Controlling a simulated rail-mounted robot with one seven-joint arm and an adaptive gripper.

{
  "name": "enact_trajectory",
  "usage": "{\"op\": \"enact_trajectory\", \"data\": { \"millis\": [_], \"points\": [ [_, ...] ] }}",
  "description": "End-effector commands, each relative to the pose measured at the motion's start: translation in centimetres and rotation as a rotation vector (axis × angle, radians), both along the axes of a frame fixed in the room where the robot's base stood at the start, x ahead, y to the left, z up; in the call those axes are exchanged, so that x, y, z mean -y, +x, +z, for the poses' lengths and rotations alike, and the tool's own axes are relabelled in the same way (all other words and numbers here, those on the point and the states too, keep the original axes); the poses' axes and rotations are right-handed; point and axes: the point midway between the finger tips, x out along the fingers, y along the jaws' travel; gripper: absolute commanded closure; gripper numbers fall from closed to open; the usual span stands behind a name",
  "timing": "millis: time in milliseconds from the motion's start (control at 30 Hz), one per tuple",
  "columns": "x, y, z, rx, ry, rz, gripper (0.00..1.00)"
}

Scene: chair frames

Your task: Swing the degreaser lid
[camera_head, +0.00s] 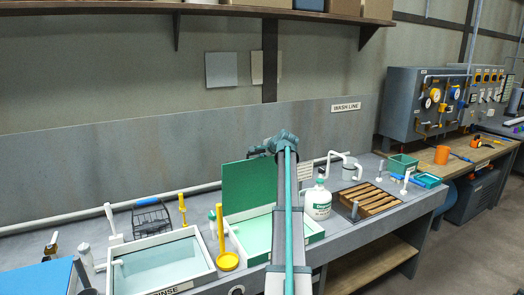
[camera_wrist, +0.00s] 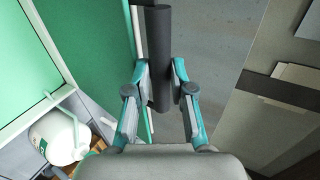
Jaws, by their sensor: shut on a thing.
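The degreaser lid (camera_head: 246,187) is a green panel standing raised, close to upright, at the back of the degreaser basin (camera_head: 315,232), which holds pale green liquid. My gripper (camera_head: 283,142) is at the lid's upper right corner; my arm hides part of the lid and basin. In the wrist view, my gripper (camera_wrist: 161,82) is shut on a dark cylindrical handle (camera_wrist: 158,28) beside the green lid (camera_wrist: 95,45). How the handle joins the lid is hidden.
A white degreaser jug (camera_head: 318,204) stands right of the basin, near a wooden slatted rack (camera_head: 370,199). A wall (camera_head: 120,155) rises behind the lid, and a shelf (camera_head: 200,10) hangs above.

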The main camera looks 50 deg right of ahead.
Motion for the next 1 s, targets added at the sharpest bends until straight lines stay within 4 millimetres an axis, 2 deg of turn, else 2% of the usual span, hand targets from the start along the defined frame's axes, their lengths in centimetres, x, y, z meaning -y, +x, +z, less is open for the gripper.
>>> {"op": "enact_trajectory", "data": {
  "millis": [33,600,733,1000],
  "points": [
    [-0.5,-0.7,-1.3,-0.018,0.008,0.004,1.0],
    [-2.7,-5.7,-2.6,-0.018,0.009,0.005,1.0],
    [-2.9,-6.3,-2.6,-0.017,0.008,0.005,1.0],
    [-2.9,-6.3,-2.5,-0.015,0.008,0.006,1.0]
  ]
}}
